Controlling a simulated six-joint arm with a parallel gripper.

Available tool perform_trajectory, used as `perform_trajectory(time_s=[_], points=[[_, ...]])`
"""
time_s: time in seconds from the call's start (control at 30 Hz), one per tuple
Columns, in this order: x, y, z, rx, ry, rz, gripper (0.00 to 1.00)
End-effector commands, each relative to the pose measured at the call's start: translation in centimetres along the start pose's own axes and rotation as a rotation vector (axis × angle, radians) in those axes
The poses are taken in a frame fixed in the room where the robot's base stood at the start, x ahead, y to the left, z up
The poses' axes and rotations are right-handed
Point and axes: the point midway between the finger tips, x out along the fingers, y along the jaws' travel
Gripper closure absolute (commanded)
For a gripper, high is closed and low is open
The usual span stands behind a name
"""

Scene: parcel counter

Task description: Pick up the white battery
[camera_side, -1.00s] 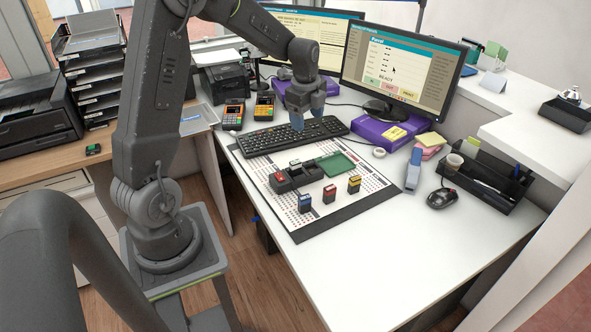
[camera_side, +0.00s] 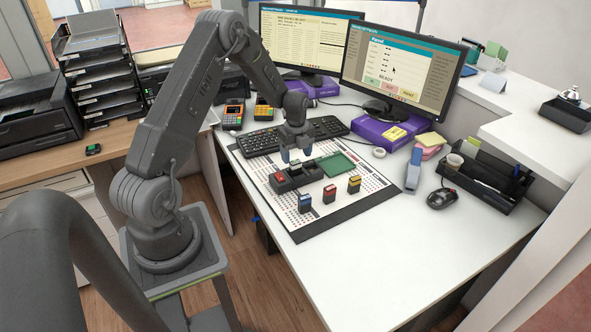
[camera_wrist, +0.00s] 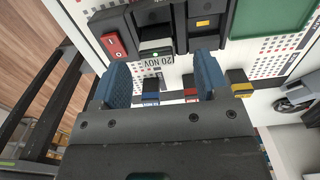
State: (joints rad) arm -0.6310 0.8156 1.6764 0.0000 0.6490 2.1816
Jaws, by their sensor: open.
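The white battery (camera_side: 295,163) is small in the side view, at the back of the black charger dock (camera_side: 283,185). My gripper (camera_side: 297,156) is open, pointing down over the back of the dock. In the wrist view its blue fingertips (camera_wrist: 163,72) lie left and right of the battery, with a gap on both sides. I cannot tell how far above the battery they are.
Blue (camera_side: 305,203), red (camera_side: 329,194) and yellow (camera_side: 354,184) batteries stand in front of the dock on the printed mat (camera_side: 330,218). A green tray (camera_side: 336,163) lies right of the dock. The keyboard (camera_side: 262,141) is close behind. The front desk is clear.

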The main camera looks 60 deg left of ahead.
Motion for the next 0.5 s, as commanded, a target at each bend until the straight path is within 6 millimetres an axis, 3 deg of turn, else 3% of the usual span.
perform_trajectory(time_s=[0.3,0.5], points=[[4.2,0.4,-0.2,-0.001,0.001,0.002,0.32],[5.2,0.4,-0.2,-0.001,-0.001,0.001,0.32]])
